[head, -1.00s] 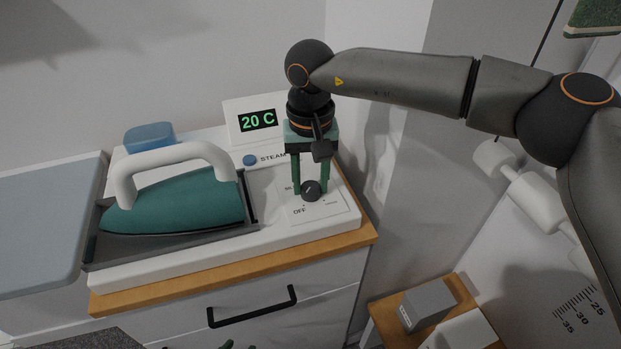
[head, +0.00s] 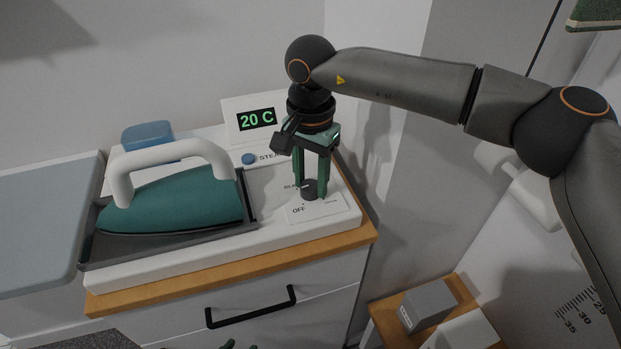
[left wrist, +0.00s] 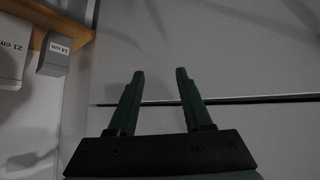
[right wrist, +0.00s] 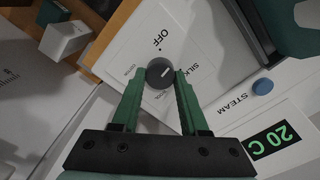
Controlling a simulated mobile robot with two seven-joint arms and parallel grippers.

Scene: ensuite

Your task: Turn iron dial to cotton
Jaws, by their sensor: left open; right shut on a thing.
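The iron dial (head: 309,190) is a small dark round knob on the white station's front right corner. My right gripper (right wrist: 160,76) points down at it, its green fingers shut on the knob. In the right wrist view the dial (right wrist: 158,70) has a white mark pointing to the SILK side, away from OFF. The right gripper (head: 310,188) partly covers the labels in the head view. My left gripper (left wrist: 159,75) is open and empty, before a pale drawer-like front.
A teal iron (head: 175,200) rests in a grey tray left of the dial. A blue STEAM button (head: 249,159) and a display (head: 257,119) reading 20 C stand behind.

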